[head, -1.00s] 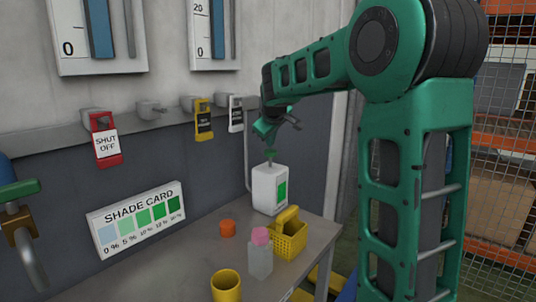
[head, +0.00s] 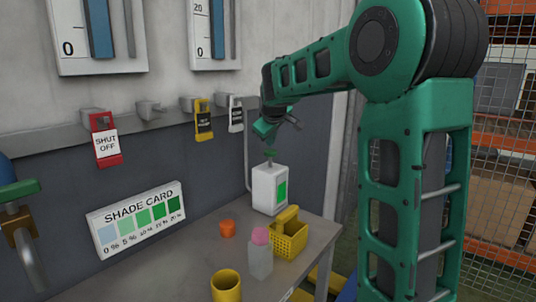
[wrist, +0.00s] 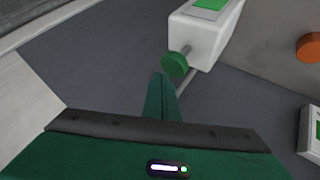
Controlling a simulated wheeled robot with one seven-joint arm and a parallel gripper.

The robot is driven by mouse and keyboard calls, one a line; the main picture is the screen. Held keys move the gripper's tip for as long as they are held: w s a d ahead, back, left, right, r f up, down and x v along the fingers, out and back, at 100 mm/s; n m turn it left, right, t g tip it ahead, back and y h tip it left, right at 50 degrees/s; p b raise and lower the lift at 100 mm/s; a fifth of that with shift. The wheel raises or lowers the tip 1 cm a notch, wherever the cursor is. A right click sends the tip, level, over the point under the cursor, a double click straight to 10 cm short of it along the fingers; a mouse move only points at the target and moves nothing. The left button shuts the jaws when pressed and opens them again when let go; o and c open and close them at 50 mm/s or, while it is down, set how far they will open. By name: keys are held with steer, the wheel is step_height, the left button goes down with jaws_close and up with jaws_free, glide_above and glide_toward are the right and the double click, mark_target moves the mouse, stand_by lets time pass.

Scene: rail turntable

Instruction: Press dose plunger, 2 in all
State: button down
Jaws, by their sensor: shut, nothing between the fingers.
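The dose dispenser is a white bottle (head: 268,188) with a green label, upright at the back of the bench. Its green plunger (head: 270,153) sticks up from the top on a thin stem. In the wrist view the plunger's round green head (wrist: 174,65) shows beside the white bottle (wrist: 208,35). My gripper (head: 268,130) is above the plunger in the head view. In the wrist view my gripper (wrist: 161,80) is shut and empty, its fingertips close to the plunger head. I cannot tell whether they touch it.
On the bench (head: 190,270) stand a yellow basket (head: 290,238), a clear bottle with a pink cap (head: 260,258), an orange cap (head: 227,229) and a yellow cup (head: 226,286).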

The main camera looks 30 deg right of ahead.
mark_target(271, 150)
steer(key=shift+s+d+f, duration=0.1)
steer(key=shift+s+f, duration=0.05)
steer(key=shift+f, duration=1.6)
stand_by(1.6)
steer(key=shift+r, duration=1.8)
steer(key=shift+r, duration=2.5)
